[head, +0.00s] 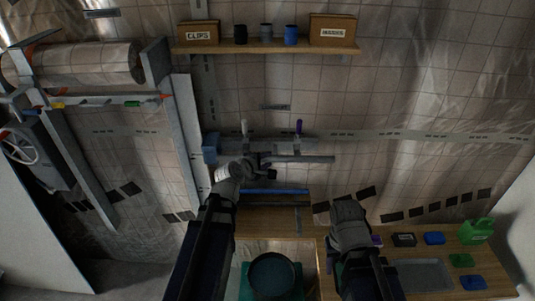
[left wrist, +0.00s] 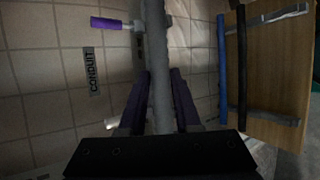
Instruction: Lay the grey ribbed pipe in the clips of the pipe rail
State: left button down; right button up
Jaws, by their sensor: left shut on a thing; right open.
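The grey ribbed pipe (head: 312,159) lies level in front of the tiled wall in the head view. My left gripper (head: 262,161) is shut on it. In the left wrist view the pipe (left wrist: 158,60) runs up between the purple-padded fingers (left wrist: 162,95). The pipe rail is partly hidden behind the pipe and gripper; a white upright handle (head: 244,127) and a purple one (head: 298,127) stand just above. The purple handle (left wrist: 106,23) is beside the pipe in the wrist view. Whether the pipe sits in the clips cannot be told. My right gripper (head: 348,207) is open, apart from the pipe.
A blue pipe (head: 275,191) and a black one rest on supports on the wooden bench (head: 262,221) below. A green jug (head: 476,231), grey tray (head: 425,274) and small blocks are at the right. A shelf (head: 265,46) with boxes and cups hangs above.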

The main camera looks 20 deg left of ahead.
pick_arm(q)
jog(key=shift+r+p, duration=0.35)
jog(key=shift+r, duration=0.25)
pick_arm(e)
jog(key=shift+w+r, duration=0.3)
jog(key=shift+r, duration=0.45)
pick_arm(q)
jog(key=shift+w, duration=0.1)
jog(key=w+a+f+b, duration=0.3)
jog(key=w+f+b, duration=0.3)
jog(key=w, duration=0.5)
jog(key=shift+a+f+b, duration=0.15)
jog(key=shift+f+b, duration=0.15)
jog(key=shift+b, duration=0.05)
pick_arm(e)
notch_tip(320, 180, down, 7)
jog(key=shift+r, duration=0.15)
pick_arm(q)
jog(key=shift+w, duration=0.1)
jog(key=c, duration=0.5)
grip_release()
pick_arm(e)
jog(key=shift+r, duration=0.1)
